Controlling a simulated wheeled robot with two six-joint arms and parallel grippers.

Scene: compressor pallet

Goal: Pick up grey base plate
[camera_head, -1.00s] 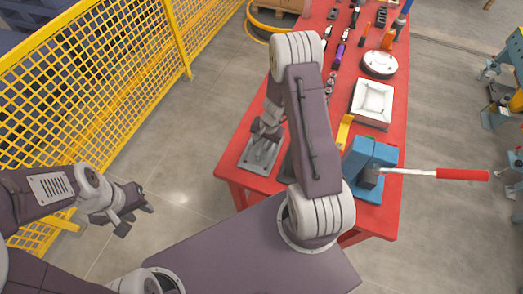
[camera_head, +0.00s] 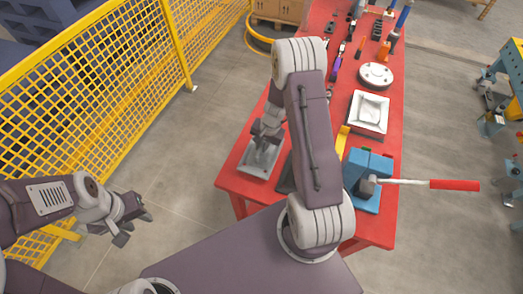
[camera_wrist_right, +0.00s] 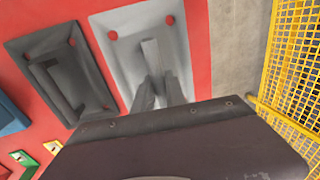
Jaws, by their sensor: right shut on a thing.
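The grey base plate (camera_head: 256,163) is a light grey rectangle at the near left corner of the red table. In the right wrist view the plate (camera_wrist_right: 124,32) has red-looking holes at its corners and a raised rib in its middle. My right gripper (camera_head: 263,140) is over the plate, and in the wrist view its fingers (camera_wrist_right: 159,92) are shut on the rib. I cannot tell whether the plate is clear of the table. My left gripper (camera_head: 131,219) is open and empty, off the table at the left.
A darker grey plate (camera_wrist_right: 62,70) lies close beside it, mostly hidden by my arm in the head view. A blue vise (camera_head: 367,170) with a red-handled lever stands at the near right. A white square tray (camera_head: 370,112) is behind. A yellow mesh fence (camera_head: 90,85) runs along the left.

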